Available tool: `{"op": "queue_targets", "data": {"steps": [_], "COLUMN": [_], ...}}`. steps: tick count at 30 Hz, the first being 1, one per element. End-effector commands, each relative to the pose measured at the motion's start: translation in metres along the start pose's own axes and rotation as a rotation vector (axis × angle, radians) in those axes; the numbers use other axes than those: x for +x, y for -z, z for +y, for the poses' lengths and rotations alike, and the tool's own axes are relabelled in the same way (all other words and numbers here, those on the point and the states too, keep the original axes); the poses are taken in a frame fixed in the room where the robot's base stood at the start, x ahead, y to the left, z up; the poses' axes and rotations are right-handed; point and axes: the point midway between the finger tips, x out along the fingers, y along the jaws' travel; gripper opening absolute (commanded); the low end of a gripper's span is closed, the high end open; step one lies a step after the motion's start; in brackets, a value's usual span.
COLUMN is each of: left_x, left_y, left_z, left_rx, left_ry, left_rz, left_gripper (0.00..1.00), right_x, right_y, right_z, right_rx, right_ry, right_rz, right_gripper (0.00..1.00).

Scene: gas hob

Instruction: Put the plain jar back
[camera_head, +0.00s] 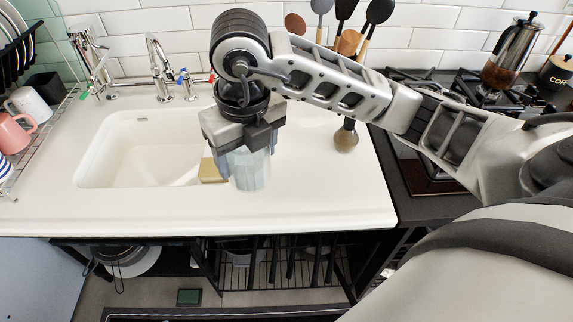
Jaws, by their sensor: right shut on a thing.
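A plain clear jar (250,172) shows below my right gripper (244,148) near the right edge of the white sink. My right gripper points down and is shut on the jar's top, which the fingers hide. The jar looks upright; I cannot tell whether its base touches the counter. A yellowish block (210,171), perhaps a sponge, is just left of the jar and partly hidden by the gripper. My left gripper is not in the picture.
The sink basin (120,150) with its tap (158,62) is at the left. The gas hob (430,165) with a coffee press (511,55) is at the right. The front counter strip (320,205) is clear.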

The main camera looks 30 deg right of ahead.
Motion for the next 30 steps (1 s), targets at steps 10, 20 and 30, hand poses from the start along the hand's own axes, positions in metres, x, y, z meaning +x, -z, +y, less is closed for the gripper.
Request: {"op": "queue_targets", "data": {"steps": [10, 20, 30], "left_x": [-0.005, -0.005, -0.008], "left_y": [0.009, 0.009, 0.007], "left_z": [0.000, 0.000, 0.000], "left_rx": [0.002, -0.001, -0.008], "left_ry": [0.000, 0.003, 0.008], "left_rz": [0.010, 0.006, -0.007], "left_gripper": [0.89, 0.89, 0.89], "right_x": [0.050, 0.080, 0.116], "right_y": [-0.014, -0.019, -0.016], "right_z": [-0.073, -0.096, -0.100], "right_rx": [0.001, -0.002, -0.005], "right_ry": [0.004, 0.001, 0.001], "right_rz": [0.004, -0.001, -0.002], "right_gripper": [0.27, 0.27, 0.27]}}
